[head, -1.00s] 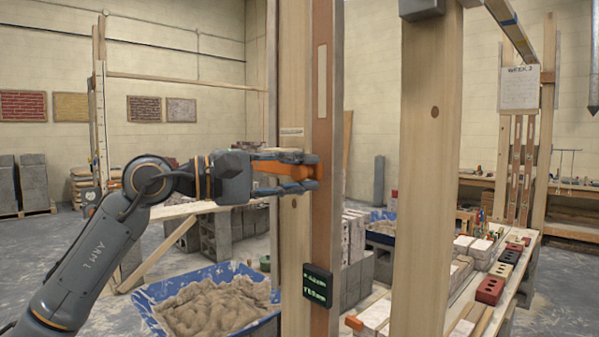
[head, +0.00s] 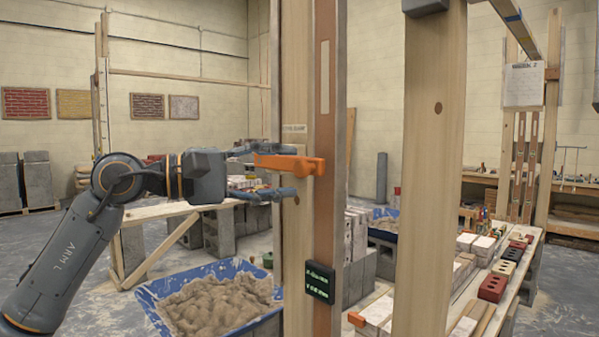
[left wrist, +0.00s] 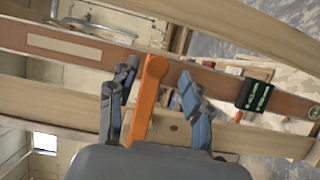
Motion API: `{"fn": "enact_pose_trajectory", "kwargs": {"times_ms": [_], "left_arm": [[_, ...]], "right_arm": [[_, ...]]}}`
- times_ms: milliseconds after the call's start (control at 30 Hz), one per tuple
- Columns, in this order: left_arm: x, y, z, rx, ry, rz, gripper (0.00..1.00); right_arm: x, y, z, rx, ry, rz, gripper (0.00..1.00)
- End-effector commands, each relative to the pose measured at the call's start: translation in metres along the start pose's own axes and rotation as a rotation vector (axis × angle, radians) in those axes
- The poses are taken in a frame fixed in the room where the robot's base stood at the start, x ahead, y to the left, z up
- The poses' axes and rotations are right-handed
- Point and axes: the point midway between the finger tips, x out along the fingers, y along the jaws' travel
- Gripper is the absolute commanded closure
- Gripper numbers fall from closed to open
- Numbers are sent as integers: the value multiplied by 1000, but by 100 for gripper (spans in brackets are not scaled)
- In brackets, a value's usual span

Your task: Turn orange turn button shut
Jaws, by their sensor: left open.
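The orange turn button (head: 290,164) is mounted on the wooden post (head: 293,100) and lies about level across it, reaching over the brown strip (head: 324,120). My left gripper (head: 284,172) is open, one finger above the button and one below. In the left wrist view the button (left wrist: 148,95) stands between the two spread fingers of my left gripper (left wrist: 160,95), with a gap on the right side and a narrower one on the left. My right gripper is not in view.
A dark box with green characters (head: 318,282) sits low on the brown strip. A second wooden post (head: 428,170) stands to the right. A blue tub of mortar (head: 215,300) is on the floor below my arm. A bench with bricks (head: 500,265) is at the right.

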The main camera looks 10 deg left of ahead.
Motion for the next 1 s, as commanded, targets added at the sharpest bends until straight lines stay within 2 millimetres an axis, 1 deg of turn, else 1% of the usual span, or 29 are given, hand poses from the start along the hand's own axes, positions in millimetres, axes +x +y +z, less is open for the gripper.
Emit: {"fn": "enact_pose_trajectory", "kwargs": {"times_ms": [33,200,300,400,600,933,1000], "left_arm": [[-13,-1,-2,0,5,-3,51],[-47,-2,-1,-1,3,-4,51],[-62,-2,-1,-1,2,-3,51],[-72,-2,0,0,1,-4,51],[-78,-1,0,0,-1,-3,51],[-78,-1,0,-1,-1,-3,51],[-76,-4,-3,-30,-6,3,51]], "right_arm": [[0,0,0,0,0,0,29],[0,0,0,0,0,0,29],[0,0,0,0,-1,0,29],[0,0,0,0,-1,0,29],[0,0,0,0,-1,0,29],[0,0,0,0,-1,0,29],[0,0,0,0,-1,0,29]]}}
